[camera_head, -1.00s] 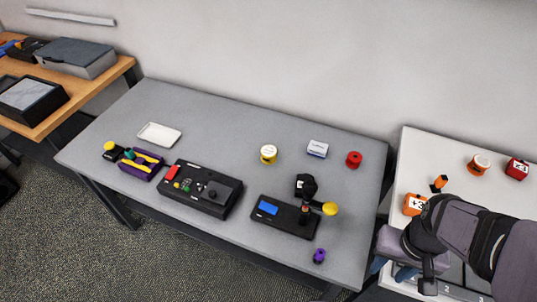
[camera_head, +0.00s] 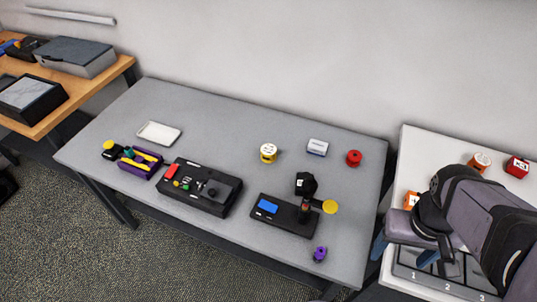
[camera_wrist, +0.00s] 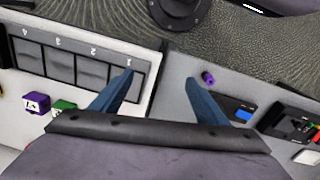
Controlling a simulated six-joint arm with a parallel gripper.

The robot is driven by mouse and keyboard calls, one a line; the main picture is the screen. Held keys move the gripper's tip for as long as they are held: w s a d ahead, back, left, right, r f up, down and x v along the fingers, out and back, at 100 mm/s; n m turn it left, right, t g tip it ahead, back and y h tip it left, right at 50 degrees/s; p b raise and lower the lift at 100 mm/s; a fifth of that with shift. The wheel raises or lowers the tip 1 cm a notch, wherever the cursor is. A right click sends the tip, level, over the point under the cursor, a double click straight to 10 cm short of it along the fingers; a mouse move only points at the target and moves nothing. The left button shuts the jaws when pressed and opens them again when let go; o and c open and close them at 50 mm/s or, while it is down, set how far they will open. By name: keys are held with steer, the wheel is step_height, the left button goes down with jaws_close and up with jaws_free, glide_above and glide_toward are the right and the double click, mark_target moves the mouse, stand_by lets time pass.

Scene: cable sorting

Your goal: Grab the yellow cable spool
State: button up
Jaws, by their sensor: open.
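The yellow cable spool (camera_head: 268,154), with a white top, stands upright on the grey table, back and right of its middle. My gripper (camera_head: 403,253) is at the right, over the gap between the grey table and the white table, well apart from the spool. In the wrist view its two blue fingers (camera_wrist: 165,87) are spread wide with nothing between them. The yellow spool cannot be made out in the wrist view.
A black device (camera_head: 285,216) with a yellow disc is in front. A purple spool (camera_head: 319,254) lies near the front edge. A numbered tray (camera_wrist: 75,68) is on the white table.

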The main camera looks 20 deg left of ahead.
steer(key=w+a+f+n+t+h+b, duration=0.1)
steer(key=w+a+n+t+b, duration=0.4)
steer(key=w+n, duration=0.55)
steer(key=w+a+f+n+t+h+b, duration=0.2)
steer(key=w+a+n+b, duration=0.2)
steer(key=w+a+n, duration=0.6)
steer(key=w+a+r+n+t+y+b, duration=0.1)
steer(key=a+n+t+y+b, duration=0.2)
steer(key=a+n, duration=0.8)
steer(key=w+a+r+n+t+y+b, duration=0.2)
steer(key=a+n+t+y+b, duration=0.3)
steer(key=a, duration=1.2)
steer(key=g+h+p, duration=0.2)
glide_toward(267, 158)
steer(key=x, duration=0.3)
steer(key=shift+w+a+r, duration=0.1)
steer(key=shift+w+a, duration=0.05)
steer(key=shift+a, duration=0.05)
steer(key=shift+f, duration=0.45)
steer(key=shift+p+x, duration=0.95)
steer(key=shift+x, duration=2.7)
steer(key=shift+w+d+r, duration=0.1)
steer(key=shift+r, duration=0.05)
